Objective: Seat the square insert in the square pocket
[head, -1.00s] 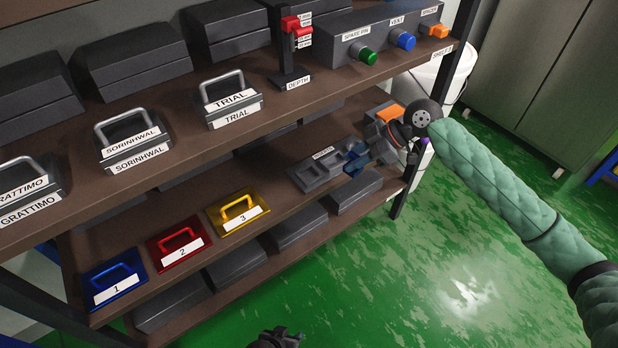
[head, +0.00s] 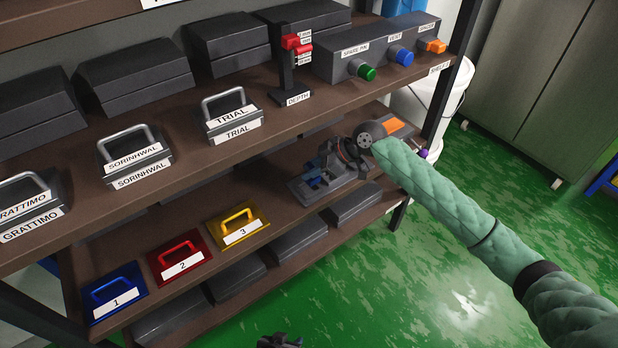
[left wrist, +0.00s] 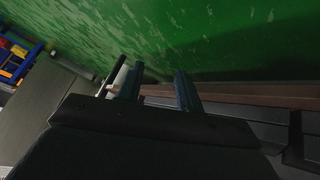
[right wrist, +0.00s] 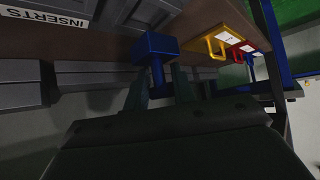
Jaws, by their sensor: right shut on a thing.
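My right gripper (head: 322,170) is over the left part of the grey inserts holder (head: 357,177) on the lower shelf. It is shut on a blue square-headed insert (right wrist: 155,46) with a narrow stem, which shows between the fingers in the right wrist view. The same blue colour shows at the gripper in the head view (head: 316,182). The holder's INSERTS label (right wrist: 58,22) is at the upper left of the right wrist view. The square pocket cannot be made out; the gripper and wrist cover much of the holder. My left gripper (left wrist: 158,88) is open and empty, low in front of the shelf (head: 280,341).
Blue (head: 114,291), red (head: 181,257) and yellow (head: 239,228) handled plates lie left of the holder. An orange-topped block (head: 398,127) stands behind my right wrist. The upper shelf (head: 290,115) overhangs the lower one. Green floor in front is clear.

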